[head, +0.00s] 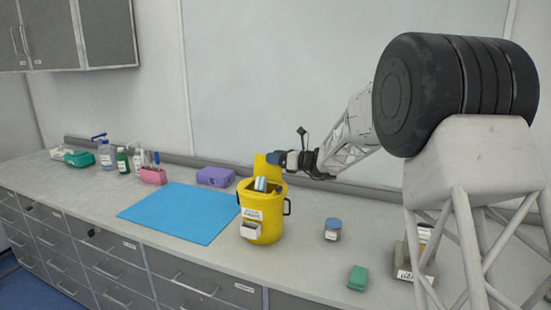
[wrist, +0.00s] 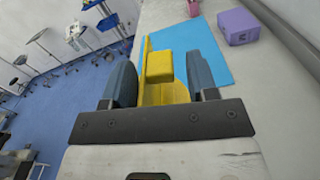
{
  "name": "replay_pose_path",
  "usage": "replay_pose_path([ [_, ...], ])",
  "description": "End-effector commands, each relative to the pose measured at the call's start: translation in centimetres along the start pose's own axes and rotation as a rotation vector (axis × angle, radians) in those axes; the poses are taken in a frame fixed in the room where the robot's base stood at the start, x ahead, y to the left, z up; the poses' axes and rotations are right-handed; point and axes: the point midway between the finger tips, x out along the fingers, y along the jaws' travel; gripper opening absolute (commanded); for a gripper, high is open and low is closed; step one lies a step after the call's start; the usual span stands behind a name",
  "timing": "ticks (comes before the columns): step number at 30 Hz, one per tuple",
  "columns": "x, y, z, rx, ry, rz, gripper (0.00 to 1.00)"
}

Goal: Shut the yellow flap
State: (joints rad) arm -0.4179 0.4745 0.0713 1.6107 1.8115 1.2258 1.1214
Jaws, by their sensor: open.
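The yellow bin (head: 263,222) stands upright on the counter, with black side handles and white labels. Its yellow flap (head: 261,167) stands raised at the rim, so the top is open. A white and blue item (head: 261,184) shows in the opening. My gripper (head: 274,158) is open beside the upper part of the flap, to its right in the head view; I cannot tell whether they touch. In the wrist view yellow parts (wrist: 160,68) show between and beyond the two blue-grey fingers of my gripper (wrist: 162,80); which belong to the flap is unclear there.
A blue mat (head: 180,213) lies left of the bin, with a purple box (head: 215,177) behind it. Several bottles and boxes stand at the far left. A blue-lidded jar (head: 333,230) and a green item (head: 358,278) are to the right. The wall is close behind.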

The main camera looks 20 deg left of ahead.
Motion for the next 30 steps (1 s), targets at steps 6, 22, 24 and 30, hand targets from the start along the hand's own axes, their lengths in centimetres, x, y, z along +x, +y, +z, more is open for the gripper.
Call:
replay_pose_path([
  [6, -0.03, 0.0, -0.01, 0.0, 0.0, 0.0, 0.46],
  [22, -0.06, -0.01, -0.03, -0.001, 0.0, 0.0, 0.0],
  [24, -0.06, -0.01, -0.03, -0.001, 0.0, 0.0, 0.0],
  [30, -0.06, 0.02, -0.04, -0.006, 0.0, 0.0, 0.0],
])
